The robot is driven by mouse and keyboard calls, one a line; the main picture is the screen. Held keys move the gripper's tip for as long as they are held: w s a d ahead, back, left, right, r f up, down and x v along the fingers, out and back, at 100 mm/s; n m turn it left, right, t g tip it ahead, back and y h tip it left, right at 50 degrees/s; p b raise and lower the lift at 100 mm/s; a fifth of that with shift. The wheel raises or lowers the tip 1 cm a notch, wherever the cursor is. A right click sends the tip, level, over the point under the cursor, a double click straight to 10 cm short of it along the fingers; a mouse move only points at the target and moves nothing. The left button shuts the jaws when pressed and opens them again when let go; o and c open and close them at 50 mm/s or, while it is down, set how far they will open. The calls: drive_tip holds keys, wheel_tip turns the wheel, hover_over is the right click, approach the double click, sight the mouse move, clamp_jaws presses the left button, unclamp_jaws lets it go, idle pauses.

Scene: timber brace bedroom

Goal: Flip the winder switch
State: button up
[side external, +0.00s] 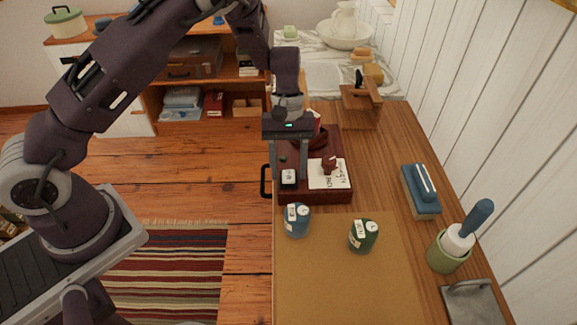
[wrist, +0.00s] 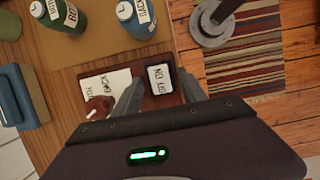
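A small dark block (side external: 288,178) with a white top label, which I take to be the winder switch, sits at the front left of a dark red wooden base on the bench. In the wrist view, the switch (wrist: 159,88) shows lettering that seems to read off and on. Its lever position is too small to tell. My gripper (side external: 289,168) points down just over the switch. In the wrist view, my gripper (wrist: 160,84) has its fingers apart, one on each side of the switch, holding nothing. I cannot tell whether they touch it.
A white lettered card (side external: 327,174) with a reddish-brown piece on it lies right of the switch. A blue labelled container (side external: 297,220) and a green one (side external: 363,236) stand in front on a tan mat (side external: 345,290).

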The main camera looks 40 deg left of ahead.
wheel_tip(320, 180, up, 15)
drive_tip(key=s+a+m+t, duration=0.1)
drive_tip(key=a, duration=0.1)
drive_tip(key=s+r+m+t, duration=0.2)
drive_tip(key=s+r+m, duration=0.1)
drive_tip(key=s+r, duration=0.55)
drive_tip(key=s+a+r+m+t+y, duration=0.1)
drive_tip(key=s+m+t, duration=0.1)
drive_tip(key=s, duration=0.5)
drive_tip(key=s+a+r+m+t+y, duration=0.1)
drive_tip(key=s+r+m+t, duration=0.1)
drive_tip(key=s, duration=0.6)
drive_tip(key=shift+s+a+r+m+t+y, duration=0.2)
drive_tip(key=shift+r+m+t+y, duration=0.1)
drive_tip(key=shift+m+t, duration=0.25)
